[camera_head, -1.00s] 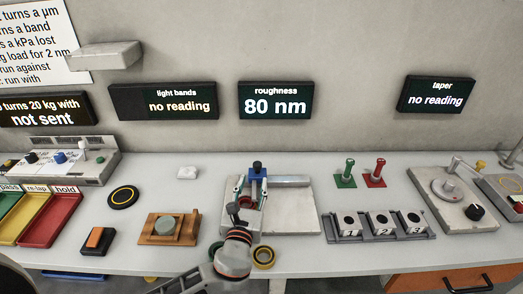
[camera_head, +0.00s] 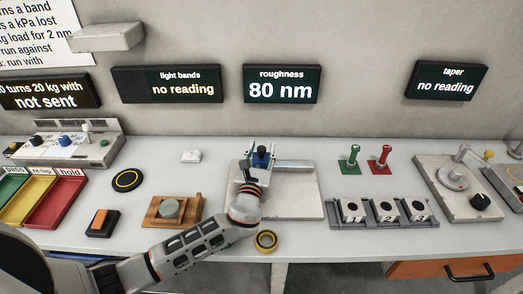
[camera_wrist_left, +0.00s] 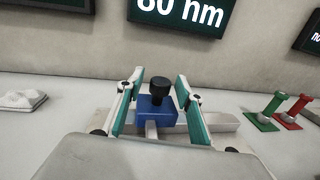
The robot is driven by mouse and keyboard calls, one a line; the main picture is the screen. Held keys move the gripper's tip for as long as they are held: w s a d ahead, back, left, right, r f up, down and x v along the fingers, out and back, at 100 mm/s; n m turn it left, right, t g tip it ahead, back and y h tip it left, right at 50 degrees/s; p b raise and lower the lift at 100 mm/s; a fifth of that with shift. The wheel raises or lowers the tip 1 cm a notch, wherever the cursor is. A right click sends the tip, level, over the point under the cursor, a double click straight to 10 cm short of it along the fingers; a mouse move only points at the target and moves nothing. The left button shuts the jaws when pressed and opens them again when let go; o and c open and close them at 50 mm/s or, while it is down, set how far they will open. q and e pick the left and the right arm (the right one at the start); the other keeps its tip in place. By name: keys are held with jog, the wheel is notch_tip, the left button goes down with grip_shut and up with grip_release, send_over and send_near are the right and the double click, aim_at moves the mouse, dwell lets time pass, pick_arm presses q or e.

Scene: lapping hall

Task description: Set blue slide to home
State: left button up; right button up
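The blue slide (camera_head: 262,158) is a blue block with a black knob, at the left end of a grey rail on a pale plate (camera_head: 293,203). In the left wrist view the blue slide (camera_wrist_left: 152,112) is between the two teal-padded fingers of my left gripper (camera_wrist_left: 160,78). Gaps show on both sides of the block, so the fingers are open and apart from it. In the head view my left gripper (camera_head: 259,163) reaches over the plate, and its wrist hides part of the plate's left side. My right gripper is not in view.
The roughness display (camera_head: 282,84) reads 80 nm on the wall behind.

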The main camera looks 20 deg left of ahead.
pick_arm(q)
grip_shut()
jog(key=d, duration=0.2)
jog(key=w+d, duration=0.1)
jog(key=d, duration=0.4)
jog(key=shift+w+r, duration=0.1)
jog(key=shift+w, duration=0.3)
jog(key=shift+c, duration=1.7)
grip_release()
jog(key=o, duration=0.3)
jog(key=shift+w+d, duration=0.1)
jog(key=shift+d, duration=0.05)
jog(key=shift+o, duration=0.2)
